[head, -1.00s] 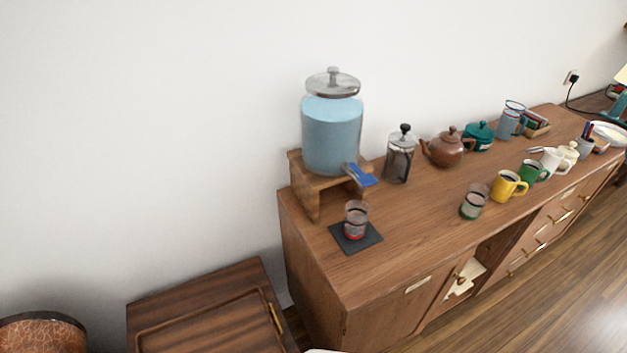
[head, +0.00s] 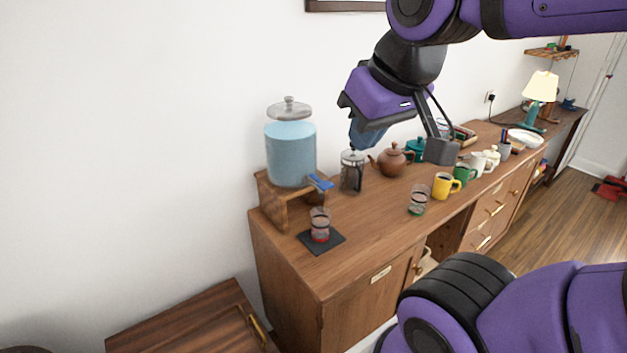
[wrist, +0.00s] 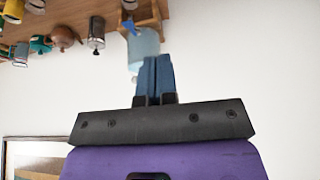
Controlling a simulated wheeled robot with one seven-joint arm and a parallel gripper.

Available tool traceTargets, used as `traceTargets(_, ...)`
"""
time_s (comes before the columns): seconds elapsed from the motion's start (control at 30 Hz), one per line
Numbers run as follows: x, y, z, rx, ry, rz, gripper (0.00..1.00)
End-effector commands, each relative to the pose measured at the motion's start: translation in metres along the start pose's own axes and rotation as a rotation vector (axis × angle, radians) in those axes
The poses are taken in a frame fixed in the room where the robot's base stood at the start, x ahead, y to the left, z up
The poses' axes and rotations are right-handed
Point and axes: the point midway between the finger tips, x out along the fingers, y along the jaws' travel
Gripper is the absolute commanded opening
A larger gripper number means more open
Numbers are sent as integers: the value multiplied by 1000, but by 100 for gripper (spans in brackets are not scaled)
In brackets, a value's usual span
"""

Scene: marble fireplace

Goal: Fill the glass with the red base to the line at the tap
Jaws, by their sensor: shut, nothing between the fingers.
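The glass with the red base (head: 320,226) stands upright on a dark square mat (head: 309,247), in front of the dispenser. It looks empty; its line is too small to tell apart from its dark rings. The dispenser (head: 291,158) is a clear jar of blue liquid with a grey lid, on a wooden stand (head: 270,197). Its tap has a blue lever (head: 320,182). The jar also shows upside down in the wrist view (wrist: 147,43). My gripper (head: 364,137) is shut and empty, in the air above the sideboard, right of the jar. It shows in the wrist view (wrist: 154,62).
A French press (head: 352,173) stands right of the dispenser, with a brown teapot (head: 391,160) beyond. A glass with a green base (head: 418,201) and a yellow mug (head: 444,186) stand nearer the front edge. The sideboard top (head: 365,225) is clear right of the mat.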

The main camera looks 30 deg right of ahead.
Motion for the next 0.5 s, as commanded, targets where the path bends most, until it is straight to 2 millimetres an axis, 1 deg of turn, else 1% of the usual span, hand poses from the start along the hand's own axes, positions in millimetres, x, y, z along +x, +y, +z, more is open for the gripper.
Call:
traceTargets(0.17, 0, 0, -1, -5, -2, 1, 0)
traceTargets(0.27, 2, 2, -8, -42, -15, 9, 0)
traceTargets(0.37, 8, 5, -22, -130, -45, 22, 0)
traceTargets(0.5, 24, 13, -53, -328, -113, 35, 0)
